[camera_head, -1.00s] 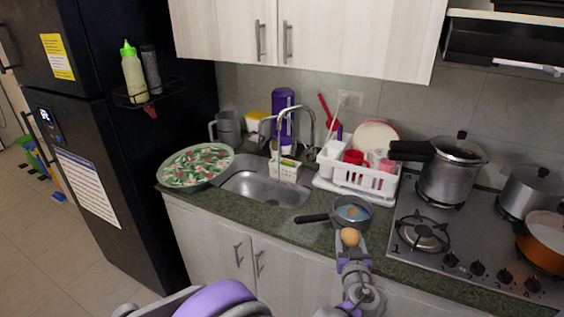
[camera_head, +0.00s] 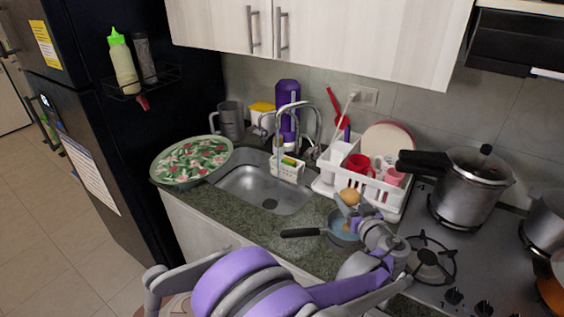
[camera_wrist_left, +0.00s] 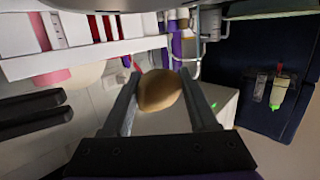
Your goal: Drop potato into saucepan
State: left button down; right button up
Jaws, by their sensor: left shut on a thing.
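The brown, rounded potato (camera_head: 349,197) is held between the fingertips of my left gripper (camera_head: 354,207), and it also shows between the two fingers in the left wrist view (camera_wrist_left: 160,91). The gripper is shut on it. The small dark-handled saucepan (camera_head: 337,239) stands on the counter, with bluish contents. In the head view the potato appears over the far rim of the pan, and my gripper and wrist cover its right part. The potato is raised clear of the counter. The saucepan does not show clearly in the wrist view. My right gripper is not in view.
A white dish rack (camera_head: 382,190) with red and pink cups stands just behind the pan. A pressure cooker (camera_head: 469,186) sits on the stove (camera_head: 462,268) to the right. The sink (camera_head: 262,188) and a floral round tray (camera_head: 190,160) are to the left.

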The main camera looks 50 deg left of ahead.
pick_arm(q)
jog(key=shift+s+f+b, duration=0.3)
jog(key=shift+s+f, duration=0.1)
jog(key=shift+f, duration=0.1)
jog(key=shift+f+b, duration=1.55)
jog(key=shift+f, duration=0.8)
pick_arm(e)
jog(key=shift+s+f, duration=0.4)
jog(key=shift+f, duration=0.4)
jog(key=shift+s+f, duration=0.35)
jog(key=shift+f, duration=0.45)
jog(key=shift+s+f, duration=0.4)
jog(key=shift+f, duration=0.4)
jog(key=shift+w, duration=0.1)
pick_arm(q)
jog(key=shift+c, duration=0.5)
grip_release()
jog(key=v, duration=1.1)
jog(key=shift+f, duration=0.1)
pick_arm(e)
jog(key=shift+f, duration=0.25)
pick_arm(q)
jog(key=shift+s, duration=0.1)
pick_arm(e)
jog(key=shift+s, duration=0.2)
